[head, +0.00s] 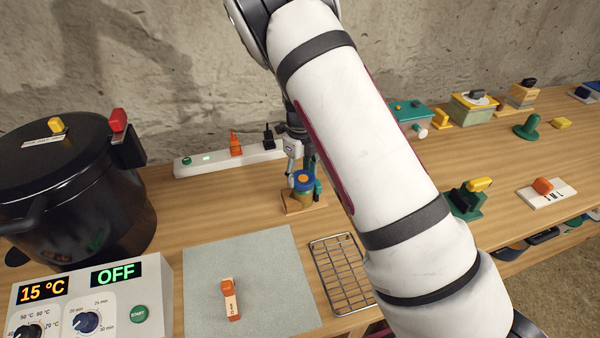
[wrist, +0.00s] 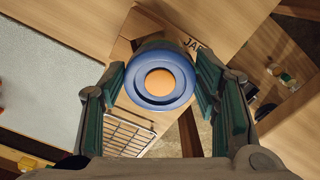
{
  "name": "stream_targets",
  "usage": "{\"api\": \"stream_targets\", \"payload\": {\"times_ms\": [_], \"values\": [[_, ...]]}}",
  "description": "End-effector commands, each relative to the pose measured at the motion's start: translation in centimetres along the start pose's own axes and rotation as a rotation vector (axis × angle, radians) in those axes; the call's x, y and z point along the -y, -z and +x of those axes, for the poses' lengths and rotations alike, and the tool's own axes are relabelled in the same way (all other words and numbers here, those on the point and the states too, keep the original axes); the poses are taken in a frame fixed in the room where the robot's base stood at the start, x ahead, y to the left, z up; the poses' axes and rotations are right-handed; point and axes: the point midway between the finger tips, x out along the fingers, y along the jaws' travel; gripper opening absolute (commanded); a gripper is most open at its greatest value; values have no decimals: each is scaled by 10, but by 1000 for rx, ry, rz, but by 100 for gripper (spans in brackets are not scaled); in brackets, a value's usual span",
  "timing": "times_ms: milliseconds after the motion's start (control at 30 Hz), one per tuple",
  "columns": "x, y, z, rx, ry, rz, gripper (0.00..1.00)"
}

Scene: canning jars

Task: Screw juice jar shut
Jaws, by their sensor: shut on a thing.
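The juice jar (head: 303,196) stands upright on a small wooden block (head: 293,208) near the back of the bench. Its blue lid (head: 304,180) with an orange centre sits on top; the lid (wrist: 160,98) also shows from above in the wrist view and hides the jar's body there. My gripper (head: 305,176) reaches down over the jar, and in the wrist view its two green-padded fingers (wrist: 160,75) close on opposite sides of the lid. Whether the lid is fully threaded on cannot be seen.
A wire rack (head: 340,272) and a grey mat (head: 205,268) with an orange-topped tag (head: 229,300) lie in front. A black pot (head: 75,185) and control box (head: 90,290) stand left. A power strip (head: 215,160) runs behind. Several fixtures stand right.

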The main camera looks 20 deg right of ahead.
Motion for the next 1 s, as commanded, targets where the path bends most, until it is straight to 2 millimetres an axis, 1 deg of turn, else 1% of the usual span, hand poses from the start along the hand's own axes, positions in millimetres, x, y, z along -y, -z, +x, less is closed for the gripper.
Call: {"api": "stream_targets", "payload": {"times_ms": [67, 100, 167, 500, 633, 767, 1000], "values": [[-3, 0, 1, -2, -6, -3, 22], [-3, 0, 1, -2, -6, -3, 65], [-3, 0, 1, -2, -6, -4, 78], [-2, 0, 0, -1, -4, -5, 79], [-1, -1, -9, 1, -2, -5, 79], [-2, -1, -30, 2, -1, -6, 79], [-2, -2, -80, 3, -2, -6, 79]]}}
